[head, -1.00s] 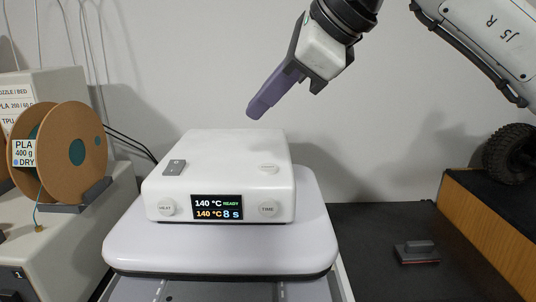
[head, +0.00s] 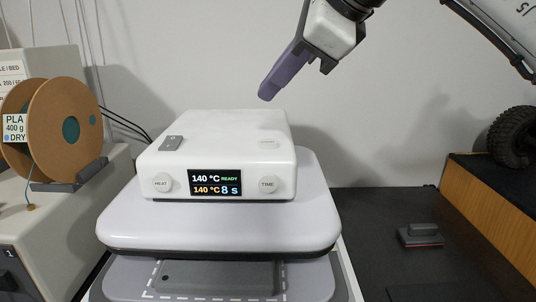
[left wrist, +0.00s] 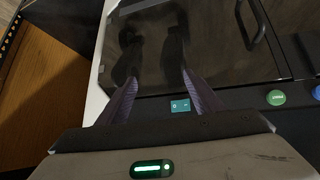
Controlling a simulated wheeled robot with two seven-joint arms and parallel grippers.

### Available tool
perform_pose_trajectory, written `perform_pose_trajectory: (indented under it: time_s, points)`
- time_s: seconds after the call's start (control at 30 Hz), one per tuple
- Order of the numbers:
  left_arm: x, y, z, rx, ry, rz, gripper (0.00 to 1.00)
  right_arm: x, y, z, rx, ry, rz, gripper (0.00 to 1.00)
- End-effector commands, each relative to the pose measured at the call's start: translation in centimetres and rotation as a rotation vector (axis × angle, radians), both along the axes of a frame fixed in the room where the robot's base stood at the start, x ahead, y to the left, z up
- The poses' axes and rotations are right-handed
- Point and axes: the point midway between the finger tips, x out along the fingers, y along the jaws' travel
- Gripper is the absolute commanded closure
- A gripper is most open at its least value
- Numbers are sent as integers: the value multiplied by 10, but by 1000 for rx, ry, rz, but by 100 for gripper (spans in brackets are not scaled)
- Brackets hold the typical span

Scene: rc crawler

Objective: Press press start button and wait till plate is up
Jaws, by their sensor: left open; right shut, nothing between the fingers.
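The white heat press (head: 215,165) stands at centre in the head view. Its display (head: 215,183) reads 140 °C READY and 140 °C 8 s, between the HEAT (head: 162,183) and TIME (head: 267,184) buttons. A small pale button (head: 269,142) sits at the right of its top; its label is too small to read. My left gripper (left wrist: 152,98) is open and empty in the left wrist view.
A grey rocker switch (head: 171,143) is on the press's top left. A filament spool (head: 75,133) stands left. A small red-based block (head: 420,236) lies on the dark bench (head: 375,225) at right. The left wrist view shows a dark glass panel (left wrist: 205,45) and a green button (left wrist: 276,97).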

Motion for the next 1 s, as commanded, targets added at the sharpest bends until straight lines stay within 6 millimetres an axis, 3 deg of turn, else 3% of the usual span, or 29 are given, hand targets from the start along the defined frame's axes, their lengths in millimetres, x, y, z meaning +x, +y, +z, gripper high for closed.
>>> perform_pose_trajectory:
  time_s: [0.03,0.1,0.33,0.6,1.0]
  points:
    - [0,0,-14,0,1,0,40,0,0,-16,-1,0,-1,100]
    - [0,0,-24,0,1,0,40,0,0,-26,0,0,0,100]
    - [0,-2,-40,4,4,-8,40,0,0,-50,0,1,1,100]
    - [7,-9,-29,-5,-17,-16,40,0,0,-52,0,0,0,100]
    - [6,-8,-31,-4,-12,-13,40,0,0,-52,0,0,0,100]
